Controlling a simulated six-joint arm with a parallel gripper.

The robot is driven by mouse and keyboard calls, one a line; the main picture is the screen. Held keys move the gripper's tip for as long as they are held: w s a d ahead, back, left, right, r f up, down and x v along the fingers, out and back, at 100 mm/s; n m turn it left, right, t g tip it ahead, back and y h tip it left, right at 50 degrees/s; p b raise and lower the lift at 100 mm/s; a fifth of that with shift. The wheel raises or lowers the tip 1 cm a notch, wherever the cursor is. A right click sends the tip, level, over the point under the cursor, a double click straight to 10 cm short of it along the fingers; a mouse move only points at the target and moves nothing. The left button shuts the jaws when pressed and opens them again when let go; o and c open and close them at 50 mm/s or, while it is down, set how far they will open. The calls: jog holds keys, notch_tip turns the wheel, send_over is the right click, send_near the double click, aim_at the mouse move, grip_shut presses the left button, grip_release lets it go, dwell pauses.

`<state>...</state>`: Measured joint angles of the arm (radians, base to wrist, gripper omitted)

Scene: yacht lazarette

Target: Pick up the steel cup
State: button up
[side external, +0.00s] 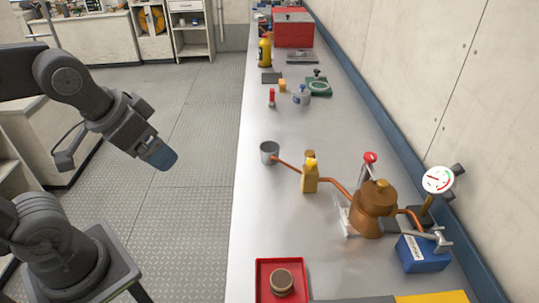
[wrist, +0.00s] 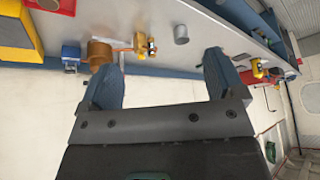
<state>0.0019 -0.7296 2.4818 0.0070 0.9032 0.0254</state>
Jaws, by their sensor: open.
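The steel cup (side external: 269,152) stands upright near the left edge of the metal bench in the side view. It is a small grey cylinder in the wrist view (wrist: 181,34), beyond the fingers. The tip of a thin copper pipe (side external: 325,184) meets or overlaps the cup's right side; I cannot tell if they touch. My gripper (side external: 160,156) hangs over the floor, left of the bench and apart from the cup. In the wrist view its two blue fingers (wrist: 160,62) are spread wide with nothing between them.
A copper pot (side external: 375,208), a gauge (side external: 438,180) and a blue box (side external: 421,252) stand further right. A red tray (side external: 260,288) is at the front. The bench left and front of the cup is clear.

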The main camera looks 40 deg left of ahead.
jog(key=w+f+m+g+y, duration=0.2)
jog(key=w+m, duration=0.6)
jog(key=w, duration=0.4)
jog(key=w+f+m+g+y, duration=0.1)
jog(key=w+f+m, duration=0.1)
jog(key=w+m, duration=0.9)
jog(key=w+a+f+m, duration=0.1)
jog(key=w+f, duration=0.2)
jog(key=f, duration=0.3)
jog(key=w+a+f+m, duration=0.1)
jog(key=w+f, duration=0.3)
jog(key=f, duration=0.3)
jog(key=w+a+f+m+g+y, duration=0.1)
jog(key=w+a+f, duration=0.1)
jog(key=f, duration=0.4)
jog(key=shift+w+f, duration=0.25)
jog(key=shift+w, duration=0.55)
jog(key=shift+c, duration=0.3)
jog(key=c, duration=0.9)
jog(key=shift+c, duration=0.2)
